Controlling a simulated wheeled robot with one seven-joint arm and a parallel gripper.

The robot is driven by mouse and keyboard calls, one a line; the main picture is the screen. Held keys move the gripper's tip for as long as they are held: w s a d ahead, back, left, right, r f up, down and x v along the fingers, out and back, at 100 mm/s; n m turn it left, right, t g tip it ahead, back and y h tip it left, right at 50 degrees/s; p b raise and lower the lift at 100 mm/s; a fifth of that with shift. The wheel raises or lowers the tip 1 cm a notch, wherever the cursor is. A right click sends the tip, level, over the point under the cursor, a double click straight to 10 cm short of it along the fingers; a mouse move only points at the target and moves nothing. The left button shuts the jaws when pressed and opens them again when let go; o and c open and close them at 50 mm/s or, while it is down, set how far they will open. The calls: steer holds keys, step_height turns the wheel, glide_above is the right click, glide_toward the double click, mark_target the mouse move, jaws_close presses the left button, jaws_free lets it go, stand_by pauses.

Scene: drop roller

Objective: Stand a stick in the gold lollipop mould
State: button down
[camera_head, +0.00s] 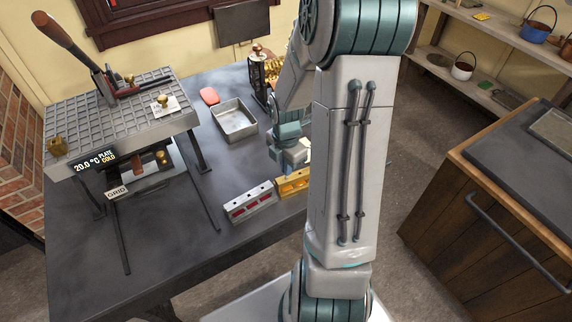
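The gold lollipop mould (292,185) lies near the table's front edge, its right end hidden behind my arm. A similar silver mould (250,204) with red in its cavities lies just left of it. My gripper (293,160) is low over the table, just behind the gold mould and partly covered by my own arm. Its fingertips are too small and hidden to tell whether they are open or shut, or hold anything. I cannot make out a stick for certain.
The dark table (110,240) carries a grey gridded press (120,110) at left. A wooden cabinet (500,220) stands at right across clear floor.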

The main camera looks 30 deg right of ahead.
steer(key=shift+f+b, duration=0.85)
steer(key=shift+f, duration=0.5)
steer(key=c, duration=1.2)
jaws_free()
steer(key=shift+c, duration=0.2)
steer(key=shift+r, duration=0.2)
steer(key=shift+r+p, duration=0.9)
steer(key=shift+p, duration=0.2)
steer(key=shift+r+p, duration=0.95)
steer(key=shift+p, duration=0.05)
steer(key=shift+r, duration=0.15)
steer(key=shift+r+p, duration=0.9)
steer(key=shift+p, duration=0.1)
